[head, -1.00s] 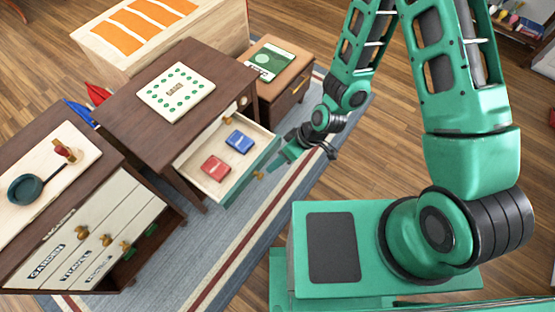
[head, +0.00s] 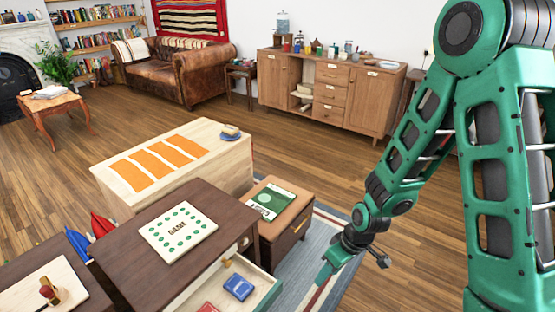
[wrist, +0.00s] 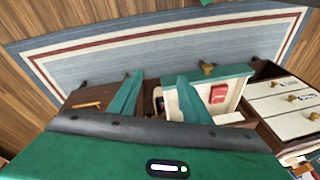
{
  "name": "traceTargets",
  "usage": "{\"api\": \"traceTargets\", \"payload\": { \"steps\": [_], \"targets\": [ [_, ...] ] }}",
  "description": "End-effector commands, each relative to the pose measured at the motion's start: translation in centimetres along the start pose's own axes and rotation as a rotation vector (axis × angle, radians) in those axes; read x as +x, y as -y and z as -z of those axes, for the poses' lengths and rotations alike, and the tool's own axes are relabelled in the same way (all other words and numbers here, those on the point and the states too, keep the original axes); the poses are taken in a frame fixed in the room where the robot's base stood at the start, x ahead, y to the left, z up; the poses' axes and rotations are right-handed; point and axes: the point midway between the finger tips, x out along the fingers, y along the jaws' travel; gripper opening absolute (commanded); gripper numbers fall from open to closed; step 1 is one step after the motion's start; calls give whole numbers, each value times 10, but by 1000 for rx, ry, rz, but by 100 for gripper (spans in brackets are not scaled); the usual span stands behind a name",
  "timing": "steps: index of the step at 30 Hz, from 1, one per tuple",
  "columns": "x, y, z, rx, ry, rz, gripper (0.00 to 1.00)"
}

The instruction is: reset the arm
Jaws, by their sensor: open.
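My gripper (head: 350,262) hangs over the rug at the right of the open drawer in the head view. Its green fingers (wrist: 158,98) stand apart with nothing between them in the wrist view. My arm comes down from the upper right of the head view. The open drawer (head: 262,296) of the dark table holds a blue box (head: 238,287) and a red box (head: 208,307), which is cut off by the frame edge. The red box (wrist: 218,93) also shows in the wrist view.
The dark table (head: 130,235) bears a white game board (head: 178,231). A small brown cabinet (head: 290,235) with a green book (head: 272,201) stands beside my gripper. A pale chest (head: 205,150) with orange strips is behind. Wooden floor (head: 330,165) lies open beyond.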

Motion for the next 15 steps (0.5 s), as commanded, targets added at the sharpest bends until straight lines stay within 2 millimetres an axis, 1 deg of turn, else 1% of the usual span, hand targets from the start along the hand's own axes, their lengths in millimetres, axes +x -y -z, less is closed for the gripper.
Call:
{"api": "traceTargets", "payload": {
  "steps": [1,3,5,6,10,15],
  "targets": [
    [-19,-14,-3,33,4,-30,44],
    [-42,-31,-11,86,20,-63,44],
    [-62,-44,-20,133,34,-91,44],
    [-76,-52,-26,168,42,-109,44],
    [-120,-74,-50,285,66,-164,44],
    [-177,-91,-86,455,87,-222,44]
  ]
}}
